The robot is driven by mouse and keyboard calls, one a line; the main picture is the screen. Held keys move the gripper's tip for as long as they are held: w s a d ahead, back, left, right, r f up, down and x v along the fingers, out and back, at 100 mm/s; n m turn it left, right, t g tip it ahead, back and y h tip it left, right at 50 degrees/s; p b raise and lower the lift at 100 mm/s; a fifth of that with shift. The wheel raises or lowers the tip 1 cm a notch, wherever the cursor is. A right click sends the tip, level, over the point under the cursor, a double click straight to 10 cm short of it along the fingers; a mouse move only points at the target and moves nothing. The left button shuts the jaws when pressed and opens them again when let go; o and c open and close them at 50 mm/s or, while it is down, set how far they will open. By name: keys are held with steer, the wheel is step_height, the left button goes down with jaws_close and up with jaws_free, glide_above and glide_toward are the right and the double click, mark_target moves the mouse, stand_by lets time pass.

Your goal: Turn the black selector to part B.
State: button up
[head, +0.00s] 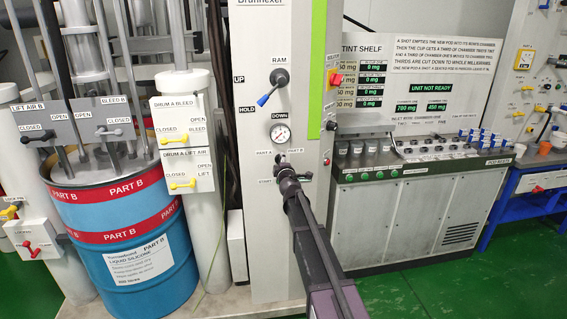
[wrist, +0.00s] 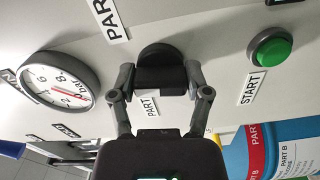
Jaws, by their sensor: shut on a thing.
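The black selector (wrist: 160,60) is on the pale panel, between two PART labels in the wrist view. Those labels are cut off or covered, so I cannot read which is A or B there. My gripper (wrist: 160,80) is shut on the selector, one finger on each side of its grip. In the head view my gripper (head: 287,174) reaches the panel below the gauge, next to a PART A label (head: 264,153). It hides most of the selector, and I cannot tell which way the selector points.
The pressure gauge (wrist: 60,82) and green start button (wrist: 270,50) flank the selector. A blue-handled RAM lever (head: 268,95) is above the gauge. The blue PART B drum (head: 130,235) stands left; the tint shelf bench (head: 415,215) stands right. Green floor shows at right.

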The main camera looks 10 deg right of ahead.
steer(key=m, duration=0.3)
steer(key=shift+a+m, duration=0.1)
steer(key=shift+m, duration=2)
steer(key=o, duration=1.2)
steer(key=shift+a+f, duration=0.1)
steer(key=shift+c, duration=0.2)
steer(key=shift+s, duration=0.1)
steer(key=s, duration=1.1)
steer(key=shift+s, duration=0.35)
